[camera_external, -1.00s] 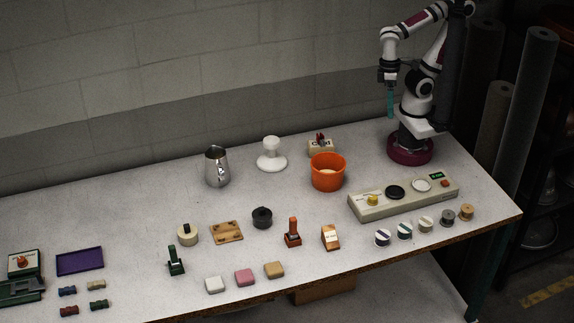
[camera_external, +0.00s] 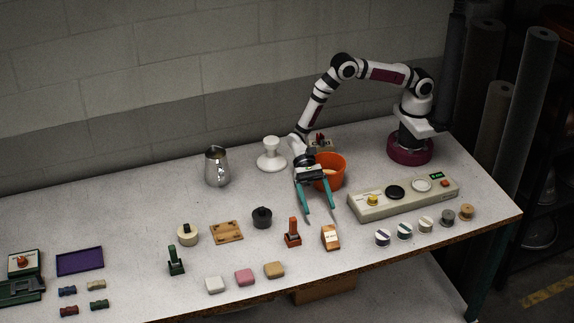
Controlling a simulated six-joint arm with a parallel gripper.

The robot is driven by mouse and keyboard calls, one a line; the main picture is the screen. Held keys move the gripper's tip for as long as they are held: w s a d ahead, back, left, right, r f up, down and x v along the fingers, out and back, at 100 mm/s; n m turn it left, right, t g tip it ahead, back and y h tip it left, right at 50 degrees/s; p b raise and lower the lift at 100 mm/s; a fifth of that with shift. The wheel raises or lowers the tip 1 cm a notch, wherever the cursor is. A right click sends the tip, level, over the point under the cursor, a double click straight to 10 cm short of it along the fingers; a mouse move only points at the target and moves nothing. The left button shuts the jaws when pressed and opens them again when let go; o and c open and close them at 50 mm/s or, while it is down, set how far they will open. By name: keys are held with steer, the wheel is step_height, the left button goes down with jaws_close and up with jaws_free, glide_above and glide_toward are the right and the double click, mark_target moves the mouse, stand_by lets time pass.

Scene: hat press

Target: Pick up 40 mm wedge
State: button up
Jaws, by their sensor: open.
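A copper-brown wedge-shaped block (camera_external: 330,238) with a white label stands near the front edge of the table, right of centre; its print is too small to read, and it looks like the 40 mm wedge. My gripper (camera_external: 321,219) is open and empty, its two teal fingers pointing down toward the front. The fingertips are just behind the block in the picture, apart from it as far as I can tell. Their height above the table is hard to judge.
A red stamp-like piece (camera_external: 292,233) stands close left of the block. An orange bucket (camera_external: 331,172) sits behind my gripper, partly covered by it. A control panel (camera_external: 403,197) and several small round spools are to the right. Three soap-like blocks lie front left.

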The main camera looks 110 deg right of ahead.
mark_target(329, 233)
steer(key=x, duration=1)
steer(key=shift+s+f, duration=0.15)
steer(key=shift+s, duration=0.05)
jaws_close()
